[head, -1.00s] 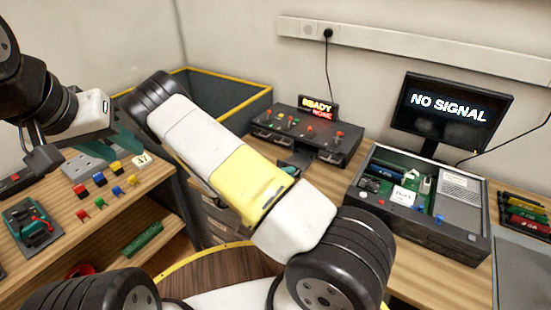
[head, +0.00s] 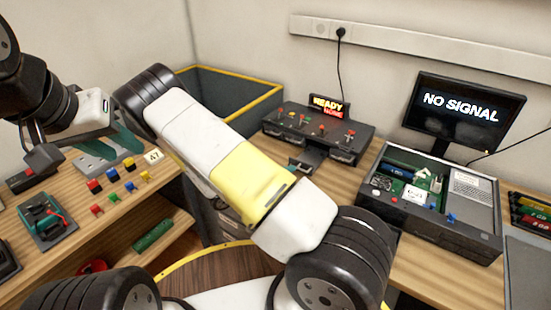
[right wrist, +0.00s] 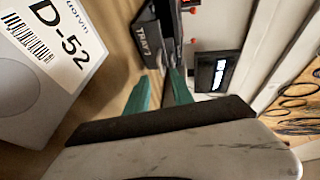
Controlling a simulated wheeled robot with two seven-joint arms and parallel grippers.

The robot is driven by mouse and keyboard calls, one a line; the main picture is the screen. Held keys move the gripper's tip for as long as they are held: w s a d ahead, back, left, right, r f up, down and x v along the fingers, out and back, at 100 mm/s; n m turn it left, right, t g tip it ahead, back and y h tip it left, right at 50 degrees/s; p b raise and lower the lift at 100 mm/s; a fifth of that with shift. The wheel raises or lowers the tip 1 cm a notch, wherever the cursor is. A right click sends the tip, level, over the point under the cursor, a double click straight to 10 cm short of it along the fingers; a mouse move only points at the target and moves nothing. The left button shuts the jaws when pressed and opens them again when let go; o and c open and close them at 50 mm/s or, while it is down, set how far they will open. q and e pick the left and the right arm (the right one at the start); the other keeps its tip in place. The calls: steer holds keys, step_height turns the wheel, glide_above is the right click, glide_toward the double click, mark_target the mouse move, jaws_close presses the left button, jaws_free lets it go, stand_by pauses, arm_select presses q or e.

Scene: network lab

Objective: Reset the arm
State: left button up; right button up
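My right arm (head: 215,150) runs across the middle of the head view, with its white and yellow upper part in front. Its gripper is hidden there. In the right wrist view my right gripper (right wrist: 160,78) shows two teal fingers with a gap between them and nothing held. Their tips point towards a dark part marked TRAY (right wrist: 150,42); I cannot tell whether they touch it. My left gripper (head: 122,142), with teal showing, hangs over the left bench by a grey plate (head: 95,163). Its finger gap is not clear.
A dark test unit (head: 320,132) with a READY sign (head: 328,103) stands at the back. An open chassis (head: 430,225) and a NO SIGNAL monitor (head: 462,108) are at right. Coloured blocks (head: 112,174) lie on the left bench. A D-52 box (right wrist: 45,60) is beside the right gripper.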

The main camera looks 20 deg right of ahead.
steer(key=shift+v, duration=1.1)
steer(key=s+a+r+n+y, duration=0.2)
steer(key=s+r+n+y, duration=0.3)
steer(key=r+n, duration=0.5)
steer(key=s+a+r+n+t+y, duration=0.1)
steer(key=s+a+r+n+y, duration=0.2)
steer(key=s+r+n+y, duration=0.3)
steer(key=s+a+r+n+y, duration=0.3)
steer(key=s+r+n+y, duration=0.3)
steer(key=r+n, duration=1)
steer(key=shift+s+r, duration=0.45)
steer(key=shift+s, duration=0.7)
